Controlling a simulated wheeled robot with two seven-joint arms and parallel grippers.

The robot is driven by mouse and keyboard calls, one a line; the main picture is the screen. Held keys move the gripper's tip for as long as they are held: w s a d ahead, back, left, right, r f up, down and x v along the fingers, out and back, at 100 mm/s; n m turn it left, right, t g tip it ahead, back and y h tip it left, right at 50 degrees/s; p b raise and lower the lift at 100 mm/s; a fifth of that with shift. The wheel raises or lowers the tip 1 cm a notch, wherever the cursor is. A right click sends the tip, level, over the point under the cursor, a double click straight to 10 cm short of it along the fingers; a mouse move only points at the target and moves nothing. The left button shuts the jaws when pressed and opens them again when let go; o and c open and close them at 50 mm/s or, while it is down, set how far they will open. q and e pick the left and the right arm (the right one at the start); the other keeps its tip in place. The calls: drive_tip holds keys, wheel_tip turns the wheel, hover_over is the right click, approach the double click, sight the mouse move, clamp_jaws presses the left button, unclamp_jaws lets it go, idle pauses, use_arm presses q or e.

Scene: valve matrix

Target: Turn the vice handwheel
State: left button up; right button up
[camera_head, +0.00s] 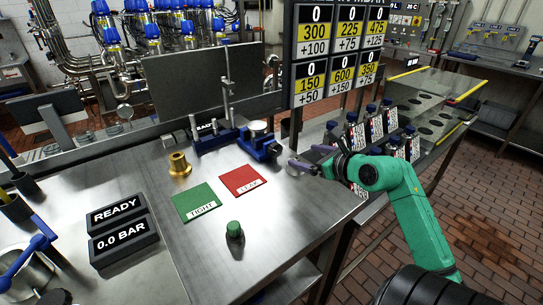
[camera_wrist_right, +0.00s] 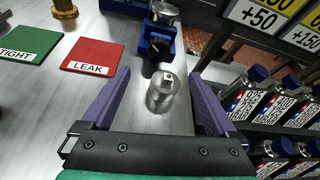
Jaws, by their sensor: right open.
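The blue vice (camera_head: 262,148) stands on the steel bench with a round metal piece in its top. It also shows at the top of the right wrist view (camera_wrist_right: 158,32), where a dark round knob (camera_wrist_right: 161,51), perhaps its handwheel, faces my gripper. My right gripper (camera_head: 309,157) is open beside the vice, to its right in the head view. In the right wrist view its purple fingers (camera_wrist_right: 159,76) spread on either side of a short silver cylinder (camera_wrist_right: 163,92). I cannot tell whether the cylinder is joined to the vice. No finger visibly touches it. My left gripper is not in view.
Green TIGHT (camera_head: 195,203) and red LEAK (camera_head: 243,180) mats lie on the bench. A brass fitting (camera_head: 179,165), a green-topped knob (camera_head: 234,232) and READY display (camera_head: 117,213) stand near them. Labelled bottles (camera_wrist_right: 250,95) stand close right of my right gripper.

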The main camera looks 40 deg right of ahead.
sight(277, 150)
drive_tip(key=p+x, duration=0.2)
drive_tip(key=x, duration=1.3)
drive_tip(key=shift+f, duration=0.2)
drive_tip(key=c, duration=1.4)
drive_tip(key=shift+d+m+y, duration=0.1)
drive_tip(key=shift+m+y, duration=0.6)
drive_tip(key=shift+m, duration=0.2)
drive_tip(key=o, duration=1.4)
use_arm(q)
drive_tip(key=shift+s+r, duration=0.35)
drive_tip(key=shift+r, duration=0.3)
use_arm(e)
drive_tip(key=shift+s, duration=0.15)
use_arm(q)
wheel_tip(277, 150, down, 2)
drive_tip(key=shift+b, duration=0.95)
use_arm(e)
drive_tip(key=v, duration=1.4)
drive_tip(key=shift+r, duration=0.15)
drive_tip(key=shift+s, duration=0.1)
